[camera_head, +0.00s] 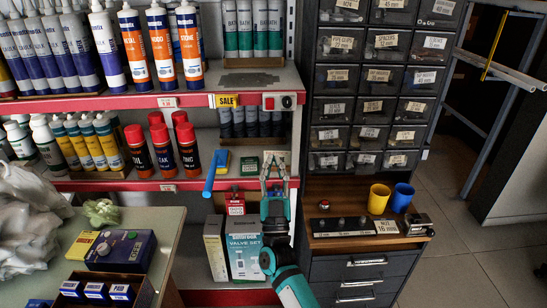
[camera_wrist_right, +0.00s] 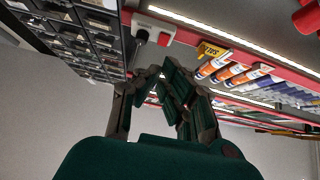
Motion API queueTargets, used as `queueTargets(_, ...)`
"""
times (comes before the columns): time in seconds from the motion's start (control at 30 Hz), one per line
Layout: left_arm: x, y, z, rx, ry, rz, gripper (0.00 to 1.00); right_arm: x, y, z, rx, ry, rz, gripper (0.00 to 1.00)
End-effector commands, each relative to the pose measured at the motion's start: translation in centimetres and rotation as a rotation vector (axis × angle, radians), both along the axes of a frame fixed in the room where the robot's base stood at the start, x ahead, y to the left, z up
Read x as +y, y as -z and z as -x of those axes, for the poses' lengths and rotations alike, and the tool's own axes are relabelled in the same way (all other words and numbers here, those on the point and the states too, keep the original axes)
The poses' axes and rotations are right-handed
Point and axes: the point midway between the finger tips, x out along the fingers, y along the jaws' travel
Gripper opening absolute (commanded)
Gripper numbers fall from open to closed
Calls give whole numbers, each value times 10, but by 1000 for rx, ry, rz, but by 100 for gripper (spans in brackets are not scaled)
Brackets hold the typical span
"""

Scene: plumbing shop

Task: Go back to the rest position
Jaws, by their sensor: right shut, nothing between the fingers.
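My right arm comes in from the bottom of the head view, with its teal forearm low in the middle. My right gripper (camera_head: 275,163) points up in front of the shelving, just left of the drawer cabinet. It is shut and holds nothing. In the right wrist view the gripper (camera_wrist_right: 168,82) shows dark fingers above its green body, with nothing between them. My left gripper is in neither view.
Red-edged shelves (camera_head: 200,98) hold tubes and spray cans. A drawer cabinet (camera_head: 368,75) stands right, above a wooden counter (camera_head: 340,242) with yellow (camera_head: 378,199) and blue cups (camera_head: 401,197). A table (camera_head: 185,216) with bags and boxes is left. Floor (camera_head: 480,262) is clear at right.

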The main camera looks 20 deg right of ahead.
Motion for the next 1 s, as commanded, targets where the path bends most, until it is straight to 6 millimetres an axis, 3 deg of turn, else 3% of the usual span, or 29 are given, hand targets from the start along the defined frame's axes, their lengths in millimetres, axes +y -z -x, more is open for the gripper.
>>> queueTargets(0.4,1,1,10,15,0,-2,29,0,1,0,1,-1,0,0)
queueTargets(0.53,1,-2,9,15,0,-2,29,5,23,-4,62,-26,12,0)
queueTargets(0.67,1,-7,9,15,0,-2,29,18,92,-9,242,-98,40,0)
queueTargets(0.77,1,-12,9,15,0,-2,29,28,168,-2,432,-168,57,0)
queueTargets(0.87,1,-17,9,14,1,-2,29,36,242,16,622,-228,64,0)
queueTargets(1.0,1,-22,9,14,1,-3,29,39,341,61,881,-292,60,0)
